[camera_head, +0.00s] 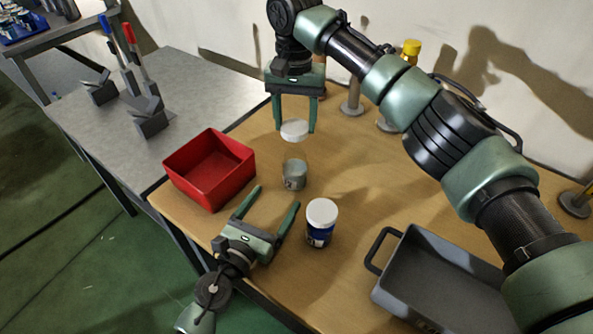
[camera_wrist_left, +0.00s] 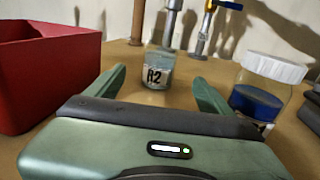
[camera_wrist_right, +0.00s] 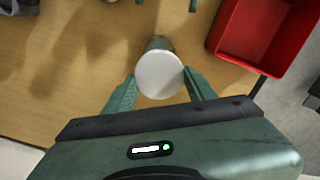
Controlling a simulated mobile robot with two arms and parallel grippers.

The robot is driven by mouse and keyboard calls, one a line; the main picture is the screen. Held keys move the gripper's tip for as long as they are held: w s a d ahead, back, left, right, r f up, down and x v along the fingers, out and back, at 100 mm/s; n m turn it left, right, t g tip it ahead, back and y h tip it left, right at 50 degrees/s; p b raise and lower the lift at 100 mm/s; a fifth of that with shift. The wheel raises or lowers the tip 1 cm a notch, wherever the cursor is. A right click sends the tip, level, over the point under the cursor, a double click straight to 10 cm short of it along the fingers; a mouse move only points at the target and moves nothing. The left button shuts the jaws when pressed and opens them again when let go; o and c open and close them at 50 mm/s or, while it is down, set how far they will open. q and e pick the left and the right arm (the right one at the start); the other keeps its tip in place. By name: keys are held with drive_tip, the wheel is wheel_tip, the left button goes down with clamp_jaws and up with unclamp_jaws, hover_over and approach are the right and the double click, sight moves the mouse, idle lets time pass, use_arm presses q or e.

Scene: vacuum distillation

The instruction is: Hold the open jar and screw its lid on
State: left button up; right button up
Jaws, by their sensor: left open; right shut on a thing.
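The open jar (camera_head: 294,175) is small, grey and translucent, and stands upright on the wooden table. Its label, which looks like A2, shows in the left wrist view (camera_wrist_left: 156,72). My left gripper (camera_head: 277,197) is open, low in front of the jar, its fingers pointing at it. The jar is just beyond the fingertips, not clasped. My right gripper (camera_head: 296,127) points down and is shut on the white round lid (camera_head: 294,131), held above and behind the jar, apart from it. In the right wrist view the lid (camera_wrist_right: 158,76) partly hides the jar (camera_wrist_right: 159,43).
A jar with blue contents and a white lid (camera_head: 320,222) stands right of my left gripper. A red bin (camera_head: 212,182) is at the left, and a grey handled tray (camera_head: 405,295) at the right. Metal stands (camera_head: 352,107) line the back near the wall.

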use_arm(q)
drive_tip(key=x, duration=1.2)
clamp_jaws()
use_arm(e)
hover_over(295, 153)
drive_tip(key=shift+f, duration=2.5)
